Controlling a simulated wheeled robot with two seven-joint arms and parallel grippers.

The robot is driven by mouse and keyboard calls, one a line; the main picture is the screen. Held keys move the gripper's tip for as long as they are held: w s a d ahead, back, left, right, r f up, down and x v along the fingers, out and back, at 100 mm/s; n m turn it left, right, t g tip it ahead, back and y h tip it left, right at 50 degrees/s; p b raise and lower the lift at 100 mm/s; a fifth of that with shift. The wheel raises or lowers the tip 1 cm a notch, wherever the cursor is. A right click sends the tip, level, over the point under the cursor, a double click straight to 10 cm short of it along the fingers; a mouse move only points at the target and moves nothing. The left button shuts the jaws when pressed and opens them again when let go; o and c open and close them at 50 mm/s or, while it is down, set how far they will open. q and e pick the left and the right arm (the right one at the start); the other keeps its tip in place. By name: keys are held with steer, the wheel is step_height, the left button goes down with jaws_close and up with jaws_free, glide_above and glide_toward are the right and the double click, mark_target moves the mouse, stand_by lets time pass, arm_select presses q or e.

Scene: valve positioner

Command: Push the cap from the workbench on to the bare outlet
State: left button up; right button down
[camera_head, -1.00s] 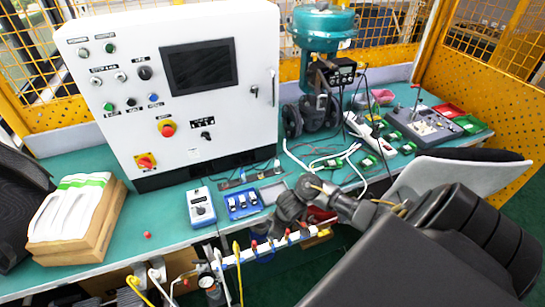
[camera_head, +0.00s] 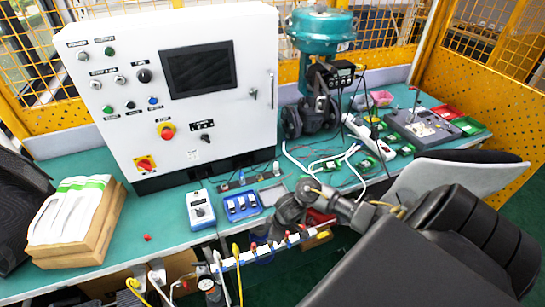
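The cap appears to be the small red piece (camera_head: 147,237) lying on the green workbench (camera_head: 165,224) near its front edge, left of the blue-and-white meter. A white manifold rail (camera_head: 272,250) with red and blue fittings runs along the front edge of the bench. Which of its outlets is bare is too small to tell. My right arm comes in from the right, and its grey wrist end with the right gripper (camera_head: 282,222) is over the rail's middle, well right of the cap. Its fingers cannot be made out. My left gripper is not in view.
A white control cabinet (camera_head: 140,120) stands at the back. A wooden box (camera_head: 100,230) with white pieces is at the left. A meter (camera_head: 201,210) and a blue tray (camera_head: 242,205) sit between cap and gripper. Yellow and white hoses (camera_head: 238,270) hang below the rail.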

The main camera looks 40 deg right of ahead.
steer(key=shift+p, duration=0.3)
stand_by(0.4)
steer(key=shift+f+b, duration=0.4)
steer(key=shift+f, duration=0.25)
stand_by(0.4)
steer(key=c, duration=1.4)
jaws_free()
steer(key=shift+o, duration=0.2)
steer(key=p+v, duration=0.2)
steer(key=v, duration=0.9)
steer(key=shift+p, duration=0.4)
